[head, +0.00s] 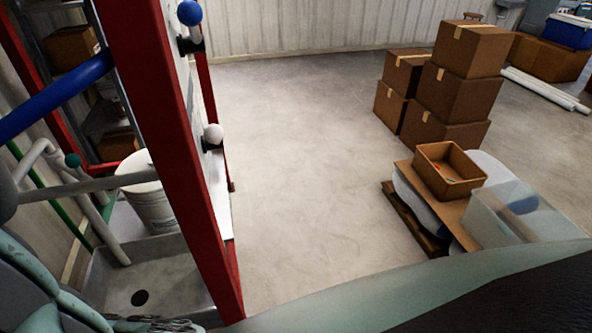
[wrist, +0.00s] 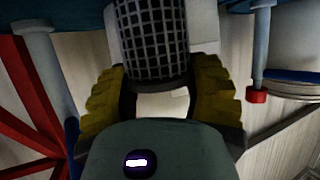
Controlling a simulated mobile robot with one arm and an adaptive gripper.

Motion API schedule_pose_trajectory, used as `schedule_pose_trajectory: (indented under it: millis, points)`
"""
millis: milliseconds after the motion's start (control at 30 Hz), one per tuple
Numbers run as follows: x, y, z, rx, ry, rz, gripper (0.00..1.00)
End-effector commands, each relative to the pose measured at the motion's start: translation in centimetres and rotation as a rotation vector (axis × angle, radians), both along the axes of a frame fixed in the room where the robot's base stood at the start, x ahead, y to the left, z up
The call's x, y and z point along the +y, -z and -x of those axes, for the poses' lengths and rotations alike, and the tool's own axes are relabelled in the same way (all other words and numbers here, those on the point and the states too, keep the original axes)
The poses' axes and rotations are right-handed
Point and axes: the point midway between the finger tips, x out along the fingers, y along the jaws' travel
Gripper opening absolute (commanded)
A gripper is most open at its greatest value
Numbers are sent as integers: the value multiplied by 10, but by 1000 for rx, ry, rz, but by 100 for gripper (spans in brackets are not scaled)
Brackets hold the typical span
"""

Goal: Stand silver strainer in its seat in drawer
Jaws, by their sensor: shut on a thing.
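In the wrist view, a dark cylinder of open square mesh (wrist: 152,40) stands at the top middle, and I take it for the silver strainer. It looks dark grey here, and its upper end is cut off by the frame. My gripper (wrist: 158,72) has ridged yellow fingers, one on each side of the mesh's lower end, and is shut on it. The strainer does not show in the head view, and neither does my gripper. I cannot make out a drawer or a seat in either view.
A red post (head: 165,140) stands close at left, beside a white bucket (head: 150,200) in a grey basin (head: 150,270). Stacked cardboard boxes (head: 455,85) and a clear bin (head: 515,215) on a pallet stand at right. The concrete floor (head: 300,150) between is clear.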

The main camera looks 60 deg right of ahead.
Motion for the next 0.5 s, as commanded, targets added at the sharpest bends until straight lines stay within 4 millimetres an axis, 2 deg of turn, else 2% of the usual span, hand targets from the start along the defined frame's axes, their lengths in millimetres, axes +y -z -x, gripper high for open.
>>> schedule_pose_trajectory:
  millis: [100, 133, 300, 500]
  points:
    - [23, 3, -4, -3, -8, -4, 16]
    - [27, -1, -5, 0, -9, -2, 16]
    - [50, 0, -13, 0, -4, -1, 16]
    - [63, 4, -18, 1, -2, 0, 16]
